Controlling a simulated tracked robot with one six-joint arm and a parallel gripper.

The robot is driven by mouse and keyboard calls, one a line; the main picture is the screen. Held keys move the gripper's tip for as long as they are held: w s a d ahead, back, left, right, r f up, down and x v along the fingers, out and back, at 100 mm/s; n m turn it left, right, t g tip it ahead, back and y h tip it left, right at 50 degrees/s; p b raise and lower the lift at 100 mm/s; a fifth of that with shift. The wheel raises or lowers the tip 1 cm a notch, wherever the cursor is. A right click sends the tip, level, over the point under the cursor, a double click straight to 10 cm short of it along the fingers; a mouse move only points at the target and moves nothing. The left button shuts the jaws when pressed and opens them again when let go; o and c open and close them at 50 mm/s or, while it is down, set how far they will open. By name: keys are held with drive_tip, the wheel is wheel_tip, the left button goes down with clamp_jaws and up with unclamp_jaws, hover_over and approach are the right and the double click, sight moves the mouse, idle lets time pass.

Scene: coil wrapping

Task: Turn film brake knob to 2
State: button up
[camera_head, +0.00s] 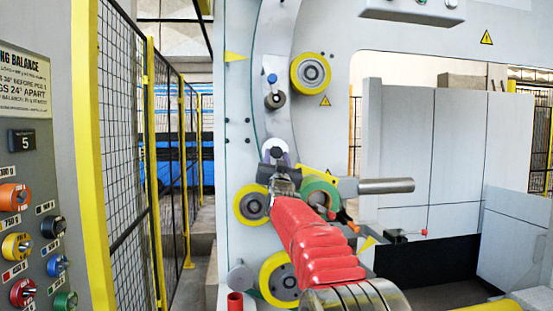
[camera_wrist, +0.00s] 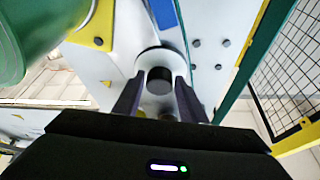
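A round pale knob-like part with a dark centre (camera_wrist: 158,82) faces the wrist camera from the white machine panel. I see no numbers or pointer on it, so its setting cannot be read. My gripper (camera_wrist: 158,90) has its two dark fingers apart, one on each side of this part. Pale surface shows between the fingers and the dark centre; contact cannot be made out. My red arm hides much of what lies below.
A green-ended roll (camera_head: 320,195) sits close right of my gripper and looms at the wrist view's upper left (camera_wrist: 25,50). A metal bar (camera_head: 385,186) juts right. A yellow-framed mesh fence (camera_head: 125,130) and knob panel (camera_head: 35,220) stand left.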

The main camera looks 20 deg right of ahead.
drive_tip(key=c, duration=0.7)
drive_tip(key=shift+o, duration=0.2)
drive_tip(key=shift+d+n+y, duration=0.15)
drive_tip(key=shift+n+y, duration=0.25)
drive_tip(key=shift+n, duration=0.3)
drive_tip(key=n+y, duration=0.1)
drive_tip(key=n, duration=0.1)
drive_tip(key=n+y, duration=0.1)
drive_tip(key=n, duration=0.1)
drive_tip(key=n+y, duration=0.1)
drive_tip(key=n, duration=0.1)
drive_tip(key=shift+s+d+t, duration=0.1)
drive_tip(key=shift+d+t, duration=0.15)
drive_tip(key=shift+t, duration=0.05)
drive_tip(key=shift+n+y, duration=1.4)
drive_tip(key=shift+n, duration=1.3)
drive_tip(key=o, duration=1)
drive_tip(key=shift+o, duration=0.2)
drive_tip(key=shift+s, duration=0.15)
